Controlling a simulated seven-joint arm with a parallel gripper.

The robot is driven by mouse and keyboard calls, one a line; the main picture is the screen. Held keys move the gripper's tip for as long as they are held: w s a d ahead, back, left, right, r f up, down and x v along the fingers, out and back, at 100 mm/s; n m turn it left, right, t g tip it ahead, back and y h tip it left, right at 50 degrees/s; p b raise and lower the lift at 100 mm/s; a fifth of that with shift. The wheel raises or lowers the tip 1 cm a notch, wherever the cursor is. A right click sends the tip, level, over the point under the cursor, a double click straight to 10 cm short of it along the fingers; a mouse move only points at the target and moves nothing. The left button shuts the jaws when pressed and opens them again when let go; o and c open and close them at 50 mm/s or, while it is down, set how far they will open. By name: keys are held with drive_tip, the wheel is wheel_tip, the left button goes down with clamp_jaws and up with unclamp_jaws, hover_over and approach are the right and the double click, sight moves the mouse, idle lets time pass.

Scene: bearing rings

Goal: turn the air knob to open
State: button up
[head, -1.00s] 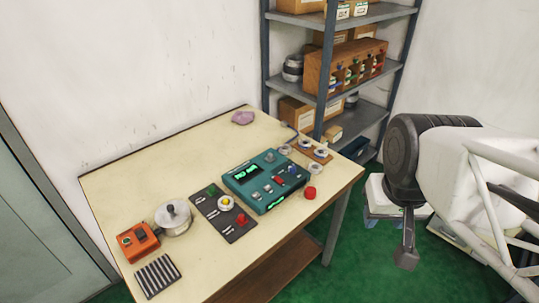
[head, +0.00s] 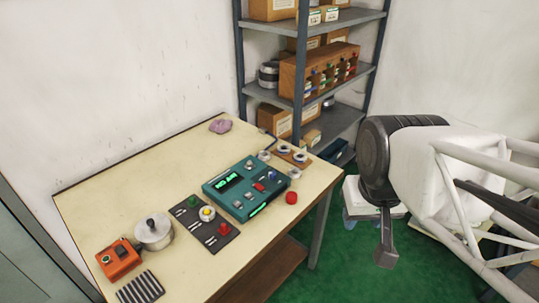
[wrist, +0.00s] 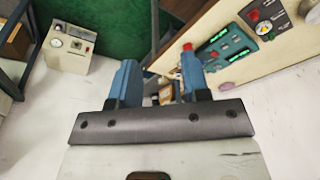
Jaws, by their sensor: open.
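My gripper (wrist: 160,72) is open in the wrist view, its two blue fingers apart with nothing held between them. In the head view my arm hangs over the floor to the right of the table, clear of it. A teal control box (head: 246,187) with green displays, a silver knob and small switches sits on the table; it also shows in the wrist view (wrist: 228,42). A beige box (wrist: 68,50) with a round gauge and a small knob shows at the upper left of the wrist view. I cannot tell which knob is the air knob.
The table (head: 120,185) also holds a dark button panel (head: 205,224), an orange box (head: 118,258), a metal pot (head: 154,232), a red cap (head: 291,198) and several rings. A loaded shelf (head: 300,110) stands behind.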

drive_tip(key=shift+o, duration=0.8)
drive_tip(key=n+g, duration=0.3)
drive_tip(key=n, duration=1.3)
hover_over(273, 172)
drive_tip(key=f, duration=2)
drive_tip(key=shift+s+d+f, duration=0.1)
drive_tip(key=shift+s+f, duration=0.05)
drive_tip(key=shift+s, duration=0.25)
drive_tip(key=shift+w+a+f, duration=0.2)
drive_tip(key=shift+w+f, duration=0.15)
drive_tip(key=shift+f, duration=0.1)
drive_tip(key=shift+f, duration=0.15)
